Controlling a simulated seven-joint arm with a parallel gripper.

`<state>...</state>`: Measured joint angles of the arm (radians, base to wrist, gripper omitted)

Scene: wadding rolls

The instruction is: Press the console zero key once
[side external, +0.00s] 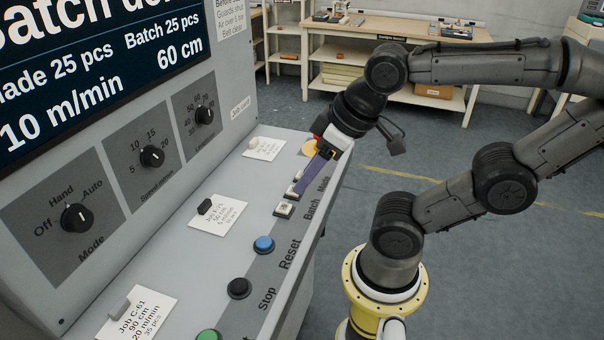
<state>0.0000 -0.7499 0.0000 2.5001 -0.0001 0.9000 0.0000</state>
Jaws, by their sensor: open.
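The grey console (185,215) slopes down on the left, with a row of controls along its lower ledge. Small pale square keys sit by the word Batch; the nearest key (284,208) is clear to see, and another (293,191) is partly covered by my gripper. No zero marking is readable, so I cannot tell which key is zero.
A blue Reset button (263,244), a black Stop button (239,288) and a green button (208,335) line the ledge nearer the camera. Job cards (218,215) lie on the ledge. The screen (100,65) reads 25 pcs made, batch 25. A workbench (400,40) stands behind.

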